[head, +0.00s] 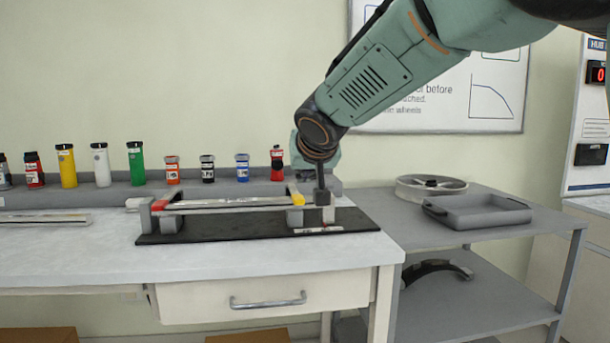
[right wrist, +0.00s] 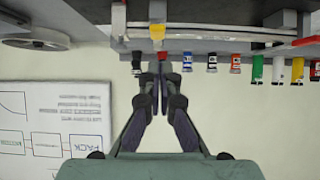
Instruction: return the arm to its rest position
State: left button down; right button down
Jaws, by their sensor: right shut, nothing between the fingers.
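My right arm comes in from the upper right of the head view and hangs down, with its right gripper (head: 321,178) at the right end of the chassis rig (head: 235,206). The gripper is shut and empty; its closed fingers also show in the right wrist view (right wrist: 157,78). The rig has a red-marked left end and a yellow-marked right end and stands on a black mat (head: 190,237). In the head view the fingertips overlap the rig's right end, and I cannot tell whether they touch it. My left gripper is not in view.
Several coloured bottles, among them a green one (head: 136,164), line the back ledge. A grey shelf unit (head: 400,228) on the right holds a wheel (head: 412,188) and a grey tray (head: 470,213). The bench front (head: 220,262) is clear. A whiteboard (head: 480,100) hangs behind my arm.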

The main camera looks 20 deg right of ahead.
dwell(0.3)
jog(key=s+a+f+n+y, duration=0.1)
jog(key=a+f+n+y, duration=0.15)
jog(key=f, duration=0.35)
jog(key=s+a+f+n+y, duration=0.1)
jog(key=s+a+f+n, duration=0.15)
jog(key=f, duration=0.45)
jog(key=s+f+m+g+p, duration=0.1)
jog(key=s+f, duration=0.4)
jog(key=f, duration=0.4)
jog(key=s+f+g+p, duration=0.1)
jog(key=s+f+g, duration=0.1)
jog(key=s+f, duration=0.5)
jog(key=s+f+g+p, duration=0.1)
jog(key=s+f+g, duration=0.1)
jog(key=s+f, duration=0.4)
jog(key=s+d+f+m+g+p, duration=0.1)
jog(key=s+f+g, duration=0.2)
jog(key=s, duration=1.2)
jog(key=s+f+g+p, duration=0.1)
jog(key=s+f+g, duration=0.2)
jog(key=s+f, duration=0.6)
jog(key=shift+s+d+f+m+h+p, duration=0.25)
jog(key=shift+s+d+m+h+p, duration=0.2)
jog(key=shift+s, duration=0.5)
